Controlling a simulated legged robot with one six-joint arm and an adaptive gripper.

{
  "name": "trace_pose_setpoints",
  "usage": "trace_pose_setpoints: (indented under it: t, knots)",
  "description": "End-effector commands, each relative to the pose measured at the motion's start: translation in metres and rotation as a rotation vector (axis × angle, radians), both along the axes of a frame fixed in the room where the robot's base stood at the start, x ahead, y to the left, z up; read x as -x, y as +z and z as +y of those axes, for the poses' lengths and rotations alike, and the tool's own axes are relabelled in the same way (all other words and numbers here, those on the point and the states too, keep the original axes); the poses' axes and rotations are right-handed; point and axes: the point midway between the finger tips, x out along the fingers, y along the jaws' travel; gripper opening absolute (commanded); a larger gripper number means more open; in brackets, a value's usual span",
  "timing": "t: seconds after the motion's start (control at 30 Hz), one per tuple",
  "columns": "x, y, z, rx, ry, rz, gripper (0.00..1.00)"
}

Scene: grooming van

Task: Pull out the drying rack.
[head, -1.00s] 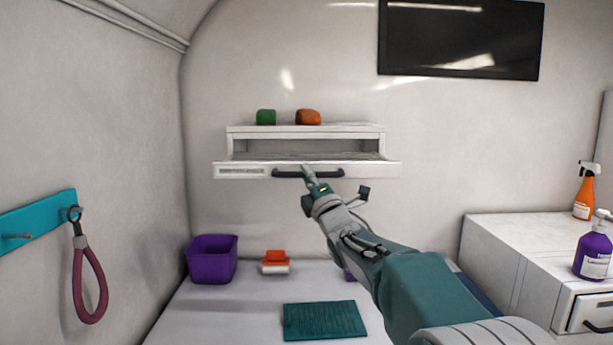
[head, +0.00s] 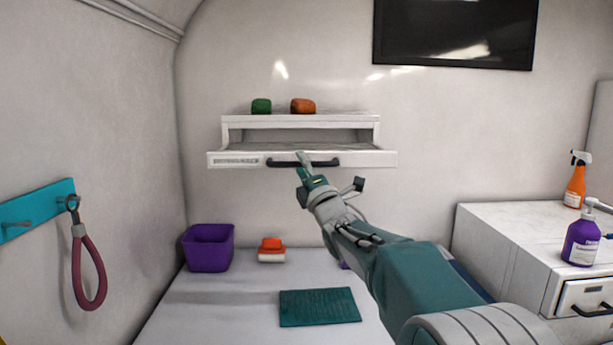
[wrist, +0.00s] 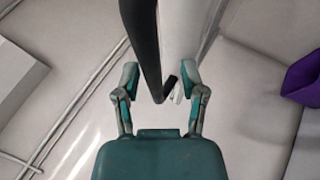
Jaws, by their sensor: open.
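The drying rack (head: 366,159) is a white, drawer-like tray in a white wall housing (head: 228,132). It stands partly out, its front ahead of the housing, and its mesh top shows. A dark bar handle (head: 325,162) runs along its front; it also shows in the wrist view (wrist: 143,40). My gripper (head: 303,164) is at the handle's left-middle part. In the wrist view my gripper (wrist: 158,80) is open, with the handle running between its two fingers. I cannot tell whether either finger touches it. The rack's front edge (wrist: 181,30) shows beside the handle.
A green block (head: 261,106) and an orange block (head: 303,106) sit on the housing. Below are a purple bin (head: 208,248), an orange-and-white brush (head: 271,249) and a teal mat (head: 319,307) on a white table. A cabinet (head: 510,250) with bottles stands right. Space before the rack looks clear.

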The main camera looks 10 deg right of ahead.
Motion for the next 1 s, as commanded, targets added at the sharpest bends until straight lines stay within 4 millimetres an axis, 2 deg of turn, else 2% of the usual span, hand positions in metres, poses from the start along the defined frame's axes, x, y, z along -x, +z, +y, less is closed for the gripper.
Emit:
trace_pose_setpoints:
  t: [0.17,0.63,0.8,1.0]
  knots:
    - [0.017,-0.009,-0.005,0.0,-0.002,0.001,0.54]
    - [0.084,-0.053,-0.024,0.001,-0.001,0.004,0.54]
    - [0.095,-0.061,-0.027,0.001,-0.001,0.004,0.54]
    - [0.097,-0.062,-0.027,0.001,-0.001,0.004,0.54]
